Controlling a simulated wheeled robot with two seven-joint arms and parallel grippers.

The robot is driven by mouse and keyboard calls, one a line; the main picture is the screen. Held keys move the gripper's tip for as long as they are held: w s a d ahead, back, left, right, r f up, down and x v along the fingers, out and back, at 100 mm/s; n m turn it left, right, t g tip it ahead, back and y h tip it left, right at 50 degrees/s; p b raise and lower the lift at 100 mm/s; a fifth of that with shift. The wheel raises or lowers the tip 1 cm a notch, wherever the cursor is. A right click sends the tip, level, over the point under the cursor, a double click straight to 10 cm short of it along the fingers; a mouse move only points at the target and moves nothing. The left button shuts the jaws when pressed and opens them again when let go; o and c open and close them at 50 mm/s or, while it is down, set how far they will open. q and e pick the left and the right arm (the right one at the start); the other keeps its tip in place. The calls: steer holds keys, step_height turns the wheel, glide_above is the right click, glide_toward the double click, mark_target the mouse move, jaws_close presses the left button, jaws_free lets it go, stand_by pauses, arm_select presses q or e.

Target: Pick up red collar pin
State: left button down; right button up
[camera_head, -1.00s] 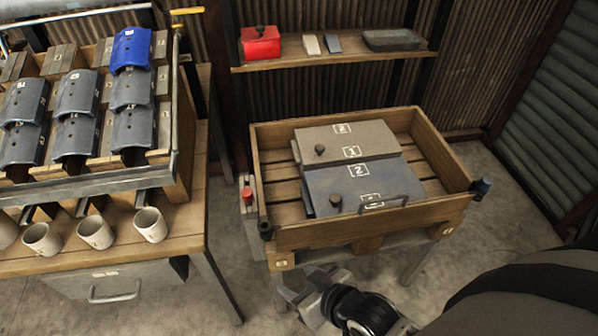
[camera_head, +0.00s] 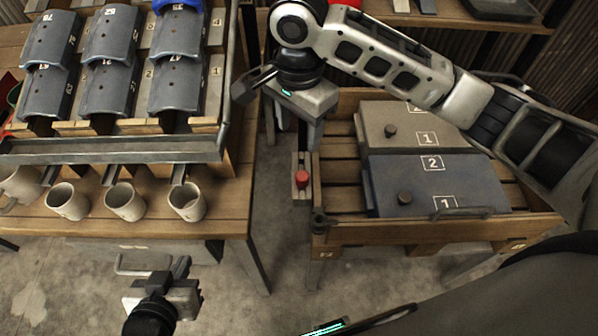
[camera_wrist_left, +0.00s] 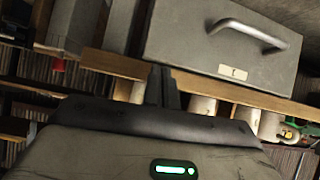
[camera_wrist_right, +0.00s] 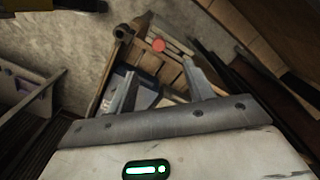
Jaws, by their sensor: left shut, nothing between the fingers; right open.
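The red collar pin (camera_head: 302,178) stands on a narrow grey block at the left side of the wooden crate; its round red top also shows in the right wrist view (camera_wrist_right: 159,45). My right gripper (camera_head: 292,140) is open and empty, with its fingers pointing down above and behind the pin, apart from it. In the right wrist view the pin's top lies beyond the gap between the fingertips (camera_wrist_right: 160,78). My left gripper (camera_head: 170,276) is shut and empty, low in front of the left table's drawer; its closed fingers (camera_wrist_left: 163,86) show in the left wrist view.
The wooden crate (camera_head: 435,238) holds grey and blue numbered lids, with my right arm over its back. The left table (camera_head: 225,215) carries a rack (camera_head: 110,150) of curved grey pieces and several mugs (camera_head: 187,201). A floor gap separates table and crate.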

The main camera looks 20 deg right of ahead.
steer(key=b, duration=0.1)
glide_above(302, 176)
steer(key=f, duration=1)
steer(key=shift+a, duration=0.25)
steer(key=shift+d+f+b, duration=0.15)
steer(key=shift+f, duration=1.25)
steer(key=shift+d+f+b, duration=0.15)
steer(key=shift+f, duration=1.2)
steer(key=shift+c, duration=0.2)
steer(key=c, duration=0.9)
